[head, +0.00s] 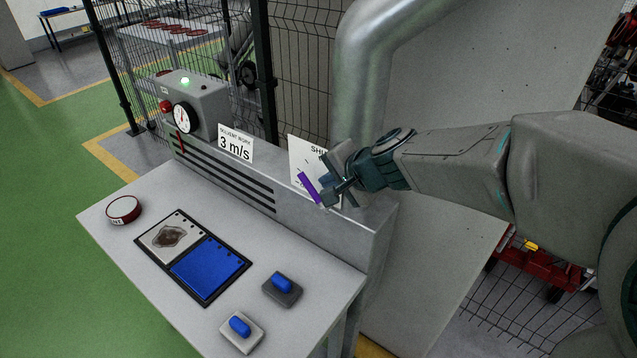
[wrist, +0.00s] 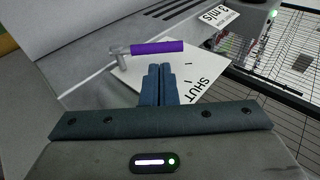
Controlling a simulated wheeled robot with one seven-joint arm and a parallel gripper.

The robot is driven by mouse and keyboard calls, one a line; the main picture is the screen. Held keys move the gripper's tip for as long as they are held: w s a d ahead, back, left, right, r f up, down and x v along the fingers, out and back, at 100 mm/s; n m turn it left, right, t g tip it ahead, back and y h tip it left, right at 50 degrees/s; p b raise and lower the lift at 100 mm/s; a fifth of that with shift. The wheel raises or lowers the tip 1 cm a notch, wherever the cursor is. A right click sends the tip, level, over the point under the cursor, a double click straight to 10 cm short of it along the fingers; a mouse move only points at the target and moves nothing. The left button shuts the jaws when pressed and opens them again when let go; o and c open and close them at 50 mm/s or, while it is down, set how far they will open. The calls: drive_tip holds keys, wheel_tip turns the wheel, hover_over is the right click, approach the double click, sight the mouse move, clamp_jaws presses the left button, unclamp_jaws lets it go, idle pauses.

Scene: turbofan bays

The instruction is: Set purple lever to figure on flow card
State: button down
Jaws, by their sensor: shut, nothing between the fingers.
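The purple lever (head: 309,187) is at the right end of the bench's raised back panel, in front of a white plate with black marks lettered "SHUT" (wrist: 201,87). In the wrist view the lever (wrist: 157,47) is a purple grip on a grey metal pivot, lying across the picture just beyond my fingertips. My gripper (wrist: 160,70) is shut and empty, its blue fingers together close to the lever; I cannot tell whether they touch it. In the head view my gripper (head: 326,184) hides part of the plate. The flow card (head: 236,144) reads "3 m/s" and stands on the panel left of the lever.
A grey box (head: 205,104) with a round gauge, a red button and a lit green lamp stands at the panel's left end. The bench holds a red-rimmed round dish (head: 123,209), a two-part tray (head: 247,264) and two blue-topped blocks. A thick pipe (head: 358,90) rises behind my gripper.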

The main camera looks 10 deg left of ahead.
sight(311, 186)
drive_tip(key=x, duration=0.5)
drive_tip(key=shift+w+a+f, duration=0.15)
drive_tip(key=shift+a+f, duration=0.1)
